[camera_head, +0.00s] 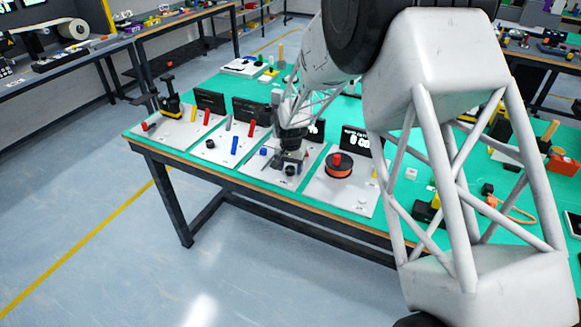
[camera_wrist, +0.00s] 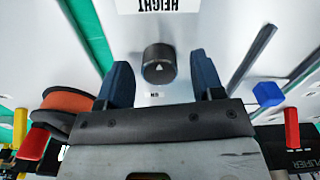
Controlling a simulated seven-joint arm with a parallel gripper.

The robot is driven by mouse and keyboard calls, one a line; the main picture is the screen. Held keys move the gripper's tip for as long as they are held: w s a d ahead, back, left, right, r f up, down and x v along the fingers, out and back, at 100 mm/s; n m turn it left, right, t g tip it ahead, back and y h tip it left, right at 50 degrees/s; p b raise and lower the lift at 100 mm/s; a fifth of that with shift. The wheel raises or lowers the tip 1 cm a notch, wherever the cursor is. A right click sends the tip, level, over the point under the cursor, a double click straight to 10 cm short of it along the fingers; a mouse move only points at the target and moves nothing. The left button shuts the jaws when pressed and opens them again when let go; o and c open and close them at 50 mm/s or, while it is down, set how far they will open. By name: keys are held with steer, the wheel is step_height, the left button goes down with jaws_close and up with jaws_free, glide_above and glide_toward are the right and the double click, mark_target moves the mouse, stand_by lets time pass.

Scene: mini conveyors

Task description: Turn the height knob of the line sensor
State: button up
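The height knob (camera_wrist: 159,64) is a short dark cylinder with a small white triangle on its face, on a pale panel. A white label reading HEIGHT (camera_wrist: 173,5) shows upside down at the top of the wrist view. My gripper (camera_wrist: 163,72) is open, with one dark blue finger on each side of the knob and a visible gap on both sides. In the head view my gripper (camera_head: 290,166) is low over the third panel (camera_head: 262,176) from the left, close to the knob at its front. The sensor itself is largely hidden by my gripper.
An orange-red spool (camera_head: 338,166) sits on the panel to the right. A blue block (camera_wrist: 268,94) and a red piece (camera_wrist: 291,130) lie to the right in the wrist view. Panels with red and blue handles stand to the left along the green table (camera_head: 350,205).

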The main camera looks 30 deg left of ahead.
mark_target(291, 168)
steer(key=shift+r, duration=0.1)
steer(key=shift+r, duration=3.8)
